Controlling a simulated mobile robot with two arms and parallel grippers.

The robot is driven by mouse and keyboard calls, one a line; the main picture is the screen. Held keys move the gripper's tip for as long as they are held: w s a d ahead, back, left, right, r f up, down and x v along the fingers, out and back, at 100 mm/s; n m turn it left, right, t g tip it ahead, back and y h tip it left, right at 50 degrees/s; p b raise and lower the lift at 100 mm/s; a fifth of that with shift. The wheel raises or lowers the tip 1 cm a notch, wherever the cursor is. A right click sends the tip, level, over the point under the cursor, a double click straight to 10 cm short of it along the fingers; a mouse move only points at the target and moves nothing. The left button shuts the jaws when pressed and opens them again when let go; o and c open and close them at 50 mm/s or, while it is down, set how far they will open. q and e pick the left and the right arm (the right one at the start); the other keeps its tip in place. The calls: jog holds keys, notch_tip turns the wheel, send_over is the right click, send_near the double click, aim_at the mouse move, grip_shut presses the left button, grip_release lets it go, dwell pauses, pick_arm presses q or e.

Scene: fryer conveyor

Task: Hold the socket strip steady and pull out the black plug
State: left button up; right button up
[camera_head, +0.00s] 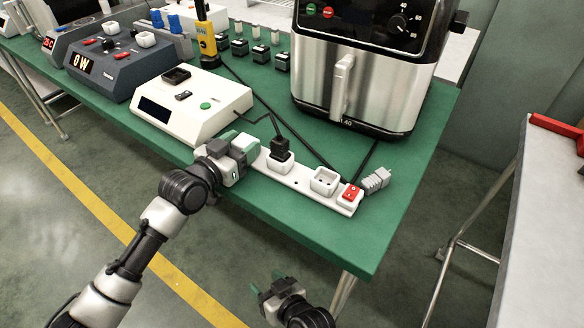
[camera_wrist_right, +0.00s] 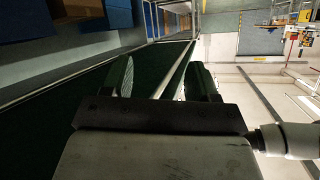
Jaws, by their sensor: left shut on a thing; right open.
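The white socket strip (camera_head: 300,182) lies on the green table near its front edge. The black plug (camera_head: 280,150) sits upright in one of its sockets, with a black cable running up from it. To its right are an empty socket (camera_head: 325,180) and a red switch (camera_head: 350,193). My left gripper (camera_head: 243,150) is shut on the left end of the socket strip, to the left of the plug. My right gripper (camera_head: 268,291) is open and empty, low in front of the table; its fingers also show in the right wrist view (camera_wrist_right: 162,82).
A silver air fryer (camera_head: 365,80) stands behind the strip. A white device (camera_head: 192,105) with a green button stands behind the left gripper. Dark cables run across the table (camera_head: 400,170). A grey plug (camera_head: 376,180) is at the strip's right end. Another table (camera_head: 545,220) stands at the right.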

jog(key=a+r+t+y, duration=0.3)
jog(key=a+r+y, duration=0.1)
jog(key=r, duration=1)
jog(key=a+r+t+y, duration=0.2)
jog(key=a+r+y, duration=0.15)
jog(key=r, duration=1.05)
jog(key=w+d+r+g, duration=0.1)
jog(key=w+d+r, duration=0.4)
jog(key=d+r, duration=0.5)
jog(key=w+d+r+m+g, duration=0.1)
jog(key=w+d+r, duration=0.55)
jog(key=r, duration=0.55)
jog(key=w+d+r, duration=0.5)
jog(key=d+r, duration=0.4)
jog(key=r, duration=0.2)
jog(key=n+g+h, duration=0.7)
jog(key=g+h, duration=0.6)
jog(key=h, duration=0.3)
send_over(282, 140)
notch_tip(282, 140, down, 20)
notch_tip(282, 140, down, 12)
jog(key=shift+r, duration=0.2)
